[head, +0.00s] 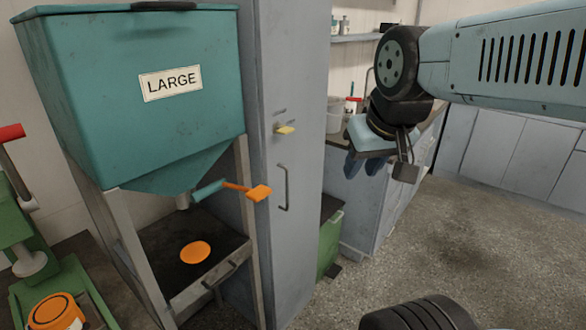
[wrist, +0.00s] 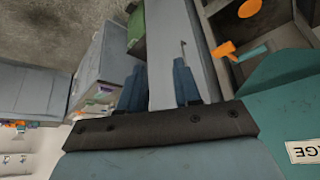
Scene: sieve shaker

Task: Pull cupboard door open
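The tall grey cupboard door (head: 300,235) is shut as far as I can see. It has a dark vertical bar handle (head: 284,187) and a small yellow latch or tab (head: 285,130) above it. My gripper (head: 362,172) hangs right of the door in the head view, apart from the handle, with its blue fingers spread and nothing between them. In the wrist view my gripper (wrist: 159,66) shows both fingers apart. The grey door (wrist: 165,25) lies beyond them, and the handle (wrist: 183,48) appears near the tip of the right finger.
A teal hopper (head: 170,120) marked LARGE stands left of the cupboard, with an orange-ended lever (head: 258,192) reaching toward the door. A green bin (head: 330,245) and a low counter (head: 365,205) stand to the right. The floor (head: 470,240) at right is open.

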